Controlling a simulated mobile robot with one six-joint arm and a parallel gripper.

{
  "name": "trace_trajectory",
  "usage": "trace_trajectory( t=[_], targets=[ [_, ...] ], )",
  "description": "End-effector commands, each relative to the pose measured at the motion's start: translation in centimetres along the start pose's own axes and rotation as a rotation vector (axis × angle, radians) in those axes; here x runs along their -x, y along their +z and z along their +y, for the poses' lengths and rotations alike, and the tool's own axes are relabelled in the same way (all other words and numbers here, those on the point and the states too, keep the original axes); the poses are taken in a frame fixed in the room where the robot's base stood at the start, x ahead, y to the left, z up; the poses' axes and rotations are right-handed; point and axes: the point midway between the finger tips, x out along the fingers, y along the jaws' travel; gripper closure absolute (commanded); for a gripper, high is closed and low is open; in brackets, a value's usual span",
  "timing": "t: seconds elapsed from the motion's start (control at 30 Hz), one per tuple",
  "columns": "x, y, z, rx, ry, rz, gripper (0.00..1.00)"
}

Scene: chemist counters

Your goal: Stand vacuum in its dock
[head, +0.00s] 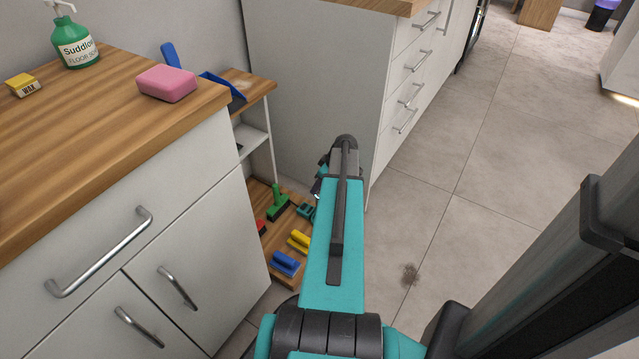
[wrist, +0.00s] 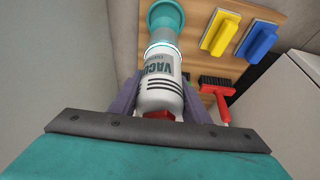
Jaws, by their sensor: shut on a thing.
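The vacuum (wrist: 160,88) is a white cylinder with black stripes, lettering and a red part at its near end. It lies between the two purple fingers of my gripper (wrist: 160,98), which is shut on it. A teal round piece (wrist: 165,14) is at the vacuum's far end in the wrist view. I cannot tell whether it is the dock or part of the vacuum. In the head view my own arm hides most of the gripper and vacuum. A small teal piece (head: 305,212) shows on the low wooden shelf beside my arm, possibly the dock.
The low shelf holds a green brush (head: 278,205), a yellow block (head: 299,240), a blue block (head: 286,263) and a red brush (wrist: 217,88). A counter (head: 90,110) with a pink sponge (head: 167,83) stands left, white drawers (head: 410,75) behind. Floor at right is open.

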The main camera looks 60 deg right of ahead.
Motion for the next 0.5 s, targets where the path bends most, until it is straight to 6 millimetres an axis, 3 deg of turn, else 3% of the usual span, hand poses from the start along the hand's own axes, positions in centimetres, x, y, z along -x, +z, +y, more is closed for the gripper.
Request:
trace_trajectory(
  t=[0.5],
  targets=[
    [-3.5, 1.3, 0.0, 0.0, 0.0, 0.001, 0.8]
  ],
)
